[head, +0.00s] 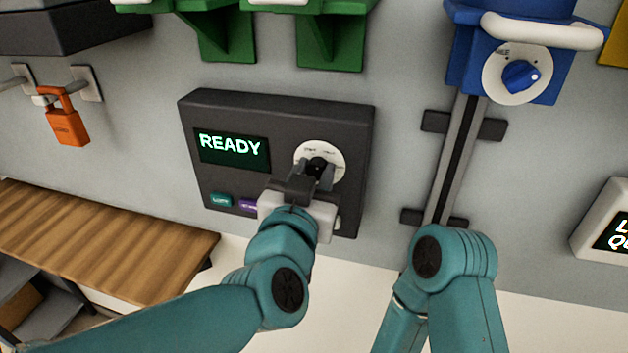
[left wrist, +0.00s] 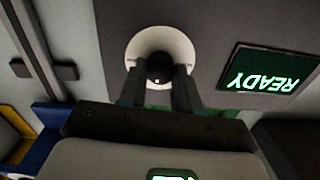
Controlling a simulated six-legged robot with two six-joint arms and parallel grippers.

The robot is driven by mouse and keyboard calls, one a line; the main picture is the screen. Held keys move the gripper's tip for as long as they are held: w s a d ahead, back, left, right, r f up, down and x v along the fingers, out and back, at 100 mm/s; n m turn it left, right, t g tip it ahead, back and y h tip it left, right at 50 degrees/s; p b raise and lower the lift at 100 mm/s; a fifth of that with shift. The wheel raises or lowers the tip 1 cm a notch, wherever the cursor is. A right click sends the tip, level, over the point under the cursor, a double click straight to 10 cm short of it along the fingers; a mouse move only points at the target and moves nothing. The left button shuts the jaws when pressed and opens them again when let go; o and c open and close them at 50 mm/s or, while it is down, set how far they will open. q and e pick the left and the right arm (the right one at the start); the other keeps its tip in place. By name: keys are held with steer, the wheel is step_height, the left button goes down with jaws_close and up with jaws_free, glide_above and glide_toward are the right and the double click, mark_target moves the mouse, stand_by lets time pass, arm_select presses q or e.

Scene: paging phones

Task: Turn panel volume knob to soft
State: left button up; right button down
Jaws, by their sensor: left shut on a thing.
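The dark panel (head: 280,115) is fixed to the wall, with a lit green READY screen (head: 232,147). To the right of the screen is a round white dial plate (head: 335,153) with a black volume knob (head: 318,163) at its middle. My left gripper (head: 313,176) is shut on the knob, its two fingers on either side of it. In the left wrist view, the knob (left wrist: 160,66) sits between the dark fingertips, and a small white mark shows on it. The dial lettering is too small to read. My right arm shows at the lower right, but its gripper is not visible.
Teal and purple buttons (head: 221,199) sit under the screen, partly beside my gripper. A blue unit with a handset and blue knob (head: 521,76) hangs upper right above a vertical rail (head: 456,155). An orange padlock (head: 67,127) hangs left. A wooden shelf (head: 90,235) is lower left.

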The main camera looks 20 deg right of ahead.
arm_select(q)
steer(key=n+b, duration=0.2)
steer(key=n, duration=0.2)
steer(key=shift+f+b, duration=0.1)
steer(key=shift+b, duration=0.25)
steer(key=shift+w+a+n+b, duration=0.1)
steer(key=shift+n+b, duration=1)
steer(key=shift+n, duration=1.6)
steer(key=o, duration=1.1)
steer(key=shift+c, duration=0.2)
steer(key=v, duration=1.6)
steer(key=shift+a+r, duration=0.25)
steer(key=shift+r, duration=0.05)
